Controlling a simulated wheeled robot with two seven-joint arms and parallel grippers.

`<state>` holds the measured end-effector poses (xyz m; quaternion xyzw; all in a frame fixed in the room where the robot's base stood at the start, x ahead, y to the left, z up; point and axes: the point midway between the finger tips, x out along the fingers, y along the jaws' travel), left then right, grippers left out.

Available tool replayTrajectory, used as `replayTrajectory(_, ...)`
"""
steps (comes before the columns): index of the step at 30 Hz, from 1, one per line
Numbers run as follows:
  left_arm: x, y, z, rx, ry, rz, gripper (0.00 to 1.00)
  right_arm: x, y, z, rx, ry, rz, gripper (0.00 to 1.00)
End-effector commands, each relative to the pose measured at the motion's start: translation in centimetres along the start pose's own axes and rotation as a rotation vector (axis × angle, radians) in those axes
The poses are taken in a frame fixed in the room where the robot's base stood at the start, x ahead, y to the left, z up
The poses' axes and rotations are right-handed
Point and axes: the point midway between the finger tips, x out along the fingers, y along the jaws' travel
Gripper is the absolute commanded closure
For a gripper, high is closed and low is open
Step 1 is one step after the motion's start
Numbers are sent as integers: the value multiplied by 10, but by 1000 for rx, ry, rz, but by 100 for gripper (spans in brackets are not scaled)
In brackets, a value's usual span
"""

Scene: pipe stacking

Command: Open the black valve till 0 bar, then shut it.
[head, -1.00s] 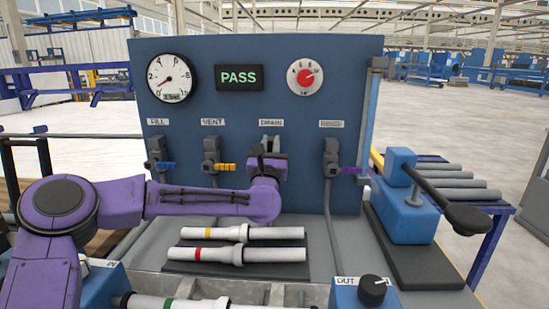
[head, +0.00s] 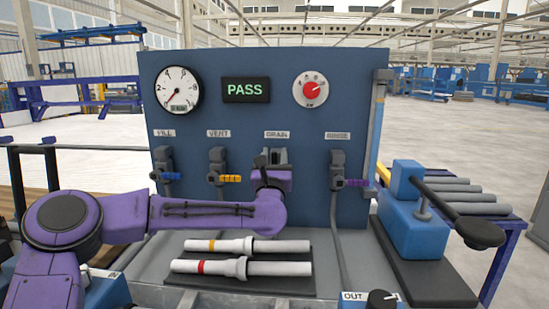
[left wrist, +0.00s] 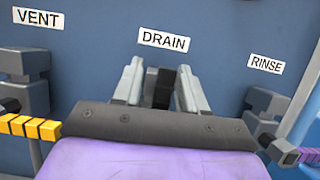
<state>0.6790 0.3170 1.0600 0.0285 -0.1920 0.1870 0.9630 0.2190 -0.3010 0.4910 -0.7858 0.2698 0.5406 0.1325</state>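The black valve (left wrist: 161,88) is under the DRAIN label on the blue panel. It shows between my left gripper's fingertips in the left wrist view, and my gripper hides most of it in the head view. My left gripper (left wrist: 160,78) faces the panel with its fingers apart on both sides of the valve; I see no clear grip on it. It also shows in the head view (head: 270,165). How the handle is turned is mostly hidden. The gauge (head: 178,91) has its needle at the lower left, near 0. The display (head: 246,89) reads PASS. My right gripper is not in view.
The blue FILL valve (head: 166,172), yellow VENT valve (head: 222,176) and purple RINSE valve (head: 343,179) flank the drain. A red knob (head: 311,90) is above. Two grey pipes (head: 245,245) lie below my arm. A blue press with a black lever (head: 420,200) stands at right.

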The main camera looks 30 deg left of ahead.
Motion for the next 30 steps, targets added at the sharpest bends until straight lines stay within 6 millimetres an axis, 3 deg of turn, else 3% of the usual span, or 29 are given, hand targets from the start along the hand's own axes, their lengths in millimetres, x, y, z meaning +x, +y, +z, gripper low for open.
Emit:
replayTrajectory(5,-13,0,-2,0,0,-2,58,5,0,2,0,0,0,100)
replayTrajectory(12,-70,0,-3,-1,0,-3,58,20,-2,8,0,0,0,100)
replayTrajectory(17,-97,0,-2,-1,0,-2,58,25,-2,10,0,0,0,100)
replayTrajectory(30,-105,1,0,0,0,0,58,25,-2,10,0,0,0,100)
